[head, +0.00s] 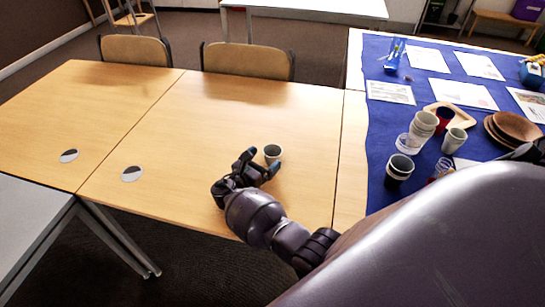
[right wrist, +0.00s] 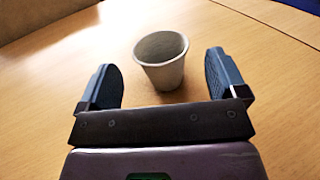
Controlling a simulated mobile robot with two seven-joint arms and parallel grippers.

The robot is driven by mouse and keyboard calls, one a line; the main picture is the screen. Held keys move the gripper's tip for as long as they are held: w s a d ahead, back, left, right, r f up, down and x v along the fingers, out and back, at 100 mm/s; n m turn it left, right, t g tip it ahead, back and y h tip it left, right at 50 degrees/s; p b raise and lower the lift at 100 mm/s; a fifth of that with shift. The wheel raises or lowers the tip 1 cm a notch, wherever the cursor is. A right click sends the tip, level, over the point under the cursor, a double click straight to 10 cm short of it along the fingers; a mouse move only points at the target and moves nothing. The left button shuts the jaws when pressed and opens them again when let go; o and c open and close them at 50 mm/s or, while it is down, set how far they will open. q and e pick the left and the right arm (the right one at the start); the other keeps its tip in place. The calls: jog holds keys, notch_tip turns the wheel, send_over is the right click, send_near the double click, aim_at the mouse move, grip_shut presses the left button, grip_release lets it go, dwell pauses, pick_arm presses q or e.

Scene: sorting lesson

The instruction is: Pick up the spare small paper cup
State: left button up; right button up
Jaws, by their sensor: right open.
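A small pale grey paper cup (head: 273,152) stands upright, alone, on the wooden table (head: 215,110). It also shows in the right wrist view (right wrist: 164,72), open end up and empty as far as I can see. My right gripper (head: 260,166) is low over the table beside the cup. Its two dark fingers (right wrist: 165,88) are open, with the cup between and slightly beyond the tips, not visibly touched by either. My left gripper is not in view.
A blue-covered table (head: 375,180) at right holds stacked cups (head: 421,129), dark cups (head: 399,170), a wooden tray (head: 460,117), wooden bowls (head: 515,127) and papers (head: 428,58). Two chairs (head: 135,48) stand at the far edge. Two flat discs (head: 132,174) lie on the otherwise clear left tabletop.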

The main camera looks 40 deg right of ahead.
aim_at(267, 156)
jog(key=shift+x, duration=2.4)
jog(key=c, duration=1)
